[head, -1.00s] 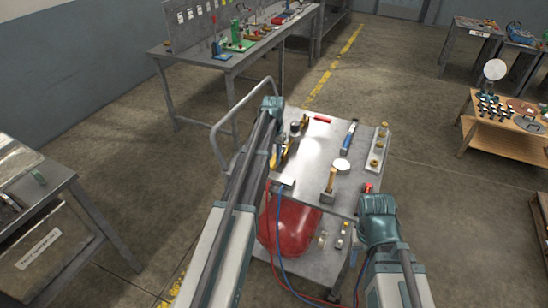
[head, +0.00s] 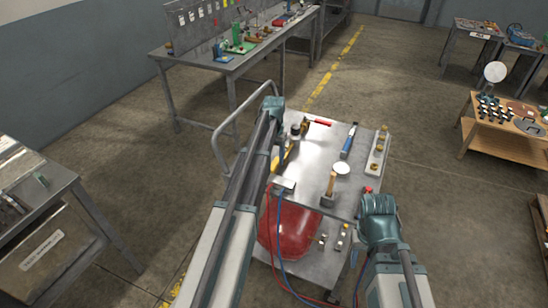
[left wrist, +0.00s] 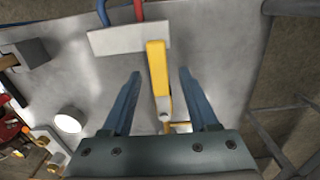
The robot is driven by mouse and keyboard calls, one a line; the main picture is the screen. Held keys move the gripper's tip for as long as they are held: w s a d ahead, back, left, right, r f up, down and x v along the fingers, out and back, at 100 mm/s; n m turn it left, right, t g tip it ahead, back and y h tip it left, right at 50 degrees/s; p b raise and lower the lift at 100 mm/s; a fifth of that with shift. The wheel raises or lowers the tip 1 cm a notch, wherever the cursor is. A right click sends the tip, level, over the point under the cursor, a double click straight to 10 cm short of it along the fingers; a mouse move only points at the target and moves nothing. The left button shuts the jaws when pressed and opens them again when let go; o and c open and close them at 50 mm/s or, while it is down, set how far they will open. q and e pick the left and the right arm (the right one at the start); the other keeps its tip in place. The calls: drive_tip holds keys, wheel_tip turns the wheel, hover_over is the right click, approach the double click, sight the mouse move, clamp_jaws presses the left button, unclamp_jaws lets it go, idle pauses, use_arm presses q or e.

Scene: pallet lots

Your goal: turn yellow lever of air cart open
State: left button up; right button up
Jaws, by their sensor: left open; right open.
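The yellow lever (left wrist: 157,70) lies above the grey top of the air cart (left wrist: 215,40), beside a pale block (left wrist: 128,40). In the left wrist view my left gripper (left wrist: 160,76) is open, with one finger on each side of the lever and a gap on both sides. In the head view the lever (head: 289,157) shows partly behind my left arm, and the left gripper's fingers (head: 274,163) are mostly hidden.
On the cart top lie a mallet (head: 330,187), a white disc (head: 341,168), a blue-handled tool (head: 348,142) and a rail with brass parts (head: 379,152). A red tank (head: 290,232) sits below. A rail handle (head: 217,150) rises at the left. Red and blue hoses hang in front.

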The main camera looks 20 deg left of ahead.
sight(275, 163)
use_arm(q)
wheel_tip(275, 163, up, 12)
drive_tip(key=p, duration=1.1)
drive_tip(key=s+d+f+m+y+b, duration=0.1)
drive_tip(key=s+d+f+m+b, duration=0.1)
drive_tip(key=s+d, duration=2.4)
drive_tip(key=shift+s+d+m, duration=0.15)
drive_tip(key=shift+s+m, duration=0.45)
drive_tip(key=shift+s, duration=0.65)
drive_tip(key=shift+w+f, duration=0.1)
